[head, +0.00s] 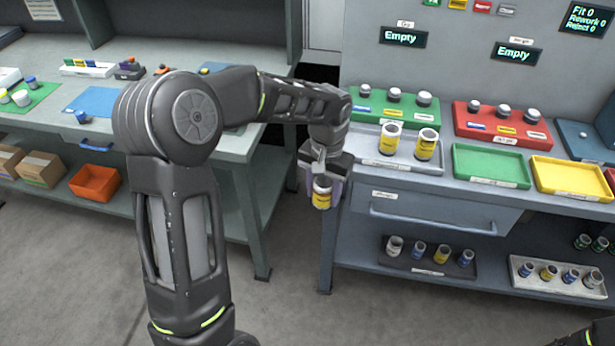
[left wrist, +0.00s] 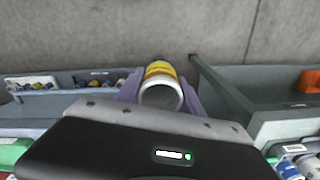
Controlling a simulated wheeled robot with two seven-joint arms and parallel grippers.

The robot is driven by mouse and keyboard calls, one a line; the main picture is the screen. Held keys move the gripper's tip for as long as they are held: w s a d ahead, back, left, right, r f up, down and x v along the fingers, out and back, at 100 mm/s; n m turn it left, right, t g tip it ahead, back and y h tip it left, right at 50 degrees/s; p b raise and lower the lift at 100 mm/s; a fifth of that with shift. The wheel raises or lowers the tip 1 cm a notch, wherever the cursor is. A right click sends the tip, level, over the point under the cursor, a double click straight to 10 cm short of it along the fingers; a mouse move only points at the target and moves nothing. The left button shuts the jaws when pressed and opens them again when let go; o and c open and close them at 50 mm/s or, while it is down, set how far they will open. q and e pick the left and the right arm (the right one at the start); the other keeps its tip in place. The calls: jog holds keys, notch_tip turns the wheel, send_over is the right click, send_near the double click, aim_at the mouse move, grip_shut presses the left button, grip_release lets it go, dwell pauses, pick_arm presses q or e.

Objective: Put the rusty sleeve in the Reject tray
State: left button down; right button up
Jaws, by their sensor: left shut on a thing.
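My left gripper (head: 325,178) is shut on a yellow-banded sleeve (head: 322,195), held in the air in front of the right bench's left end. In the left wrist view the sleeve (left wrist: 160,88) sits between both fingers, its pale round end facing the camera. I cannot tell whether it is rusty. Two more yellow-banded sleeves stand upright in a grey tray (head: 370,158) on the bench. A green tray (head: 490,165) and a yellow tray (head: 572,179) lie to its right, both empty. A sliver of red (head: 611,176) shows at the right edge; whether it is the Reject tray is unclear.
Behind the trays are a green gauge block (head: 375,107) and a red gauge block (head: 500,127). Below are a drawer (head: 430,215) and a shelf with a dark tray (head: 425,268) and a white tray (head: 555,280) of small sleeves. The display (head: 583,17) reads Fit 0, Rework 0, Reject 0.

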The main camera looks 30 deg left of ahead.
pick_arm(q)
jog(key=s+d+f, duration=0.1)
jog(key=d+f, duration=0.7)
jog(key=f, duration=0.5)
jog(key=shift+d+f+m, duration=0.15)
jog(key=shift+d+m, duration=0.2)
jog(key=shift+m, duration=0.05)
jog(key=shift+s, duration=0.1)
